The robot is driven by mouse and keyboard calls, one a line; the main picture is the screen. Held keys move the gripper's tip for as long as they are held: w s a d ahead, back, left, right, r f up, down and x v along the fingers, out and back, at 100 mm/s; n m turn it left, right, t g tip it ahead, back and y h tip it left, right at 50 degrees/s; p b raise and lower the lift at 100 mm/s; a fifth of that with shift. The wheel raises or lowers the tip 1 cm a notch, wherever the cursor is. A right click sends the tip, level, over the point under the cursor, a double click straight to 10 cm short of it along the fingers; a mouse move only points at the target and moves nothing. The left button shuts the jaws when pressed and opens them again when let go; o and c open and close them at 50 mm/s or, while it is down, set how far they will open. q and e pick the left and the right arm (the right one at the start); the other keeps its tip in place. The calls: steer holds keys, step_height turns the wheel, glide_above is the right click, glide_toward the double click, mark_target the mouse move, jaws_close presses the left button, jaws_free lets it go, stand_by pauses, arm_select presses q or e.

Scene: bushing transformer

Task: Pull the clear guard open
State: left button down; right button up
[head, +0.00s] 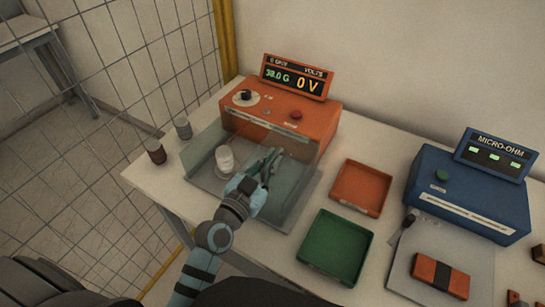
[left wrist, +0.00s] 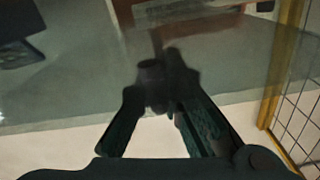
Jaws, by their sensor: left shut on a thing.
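The clear guard (head: 296,190) is a transparent box-like cover in front of the orange tester (head: 280,128). It stands around a grey plate with a white cylindrical piece (head: 225,158). My left gripper (head: 268,165) is at the guard's front, its fingers closed together. In the left wrist view my left gripper (left wrist: 160,100) has its fingers shut on a small dark knob (left wrist: 150,72) at the clear guard (left wrist: 70,105). The exact contact is dark and hard to see. My right gripper is not in view.
A brown jar (head: 156,152) and a grey one (head: 183,129) stand left of the guard. An orange tray (head: 361,188), a green tray (head: 335,247) and a blue micro-ohm meter (head: 470,195) are to the right. A wire mesh fence (head: 130,60) borders the left.

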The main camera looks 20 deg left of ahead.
arm_select(q)
steer(key=shift+r, duration=0.1)
steer(key=c, duration=1.7)
jaws_free()
steer(key=shift+r, duration=0.1)
steer(key=shift+s, duration=0.1)
steer(key=s, duration=0.3)
steer(key=s+a, duration=0.1)
steer(key=s, duration=0.3)
steer(key=s+a, duration=0.1)
steer(key=s, duration=0.3)
steer(key=shift+s+a+f, duration=0.2)
steer(key=shift+s+f, duration=0.05)
steer(key=shift+f, duration=0.05)
steer(key=shift+s, duration=0.15)
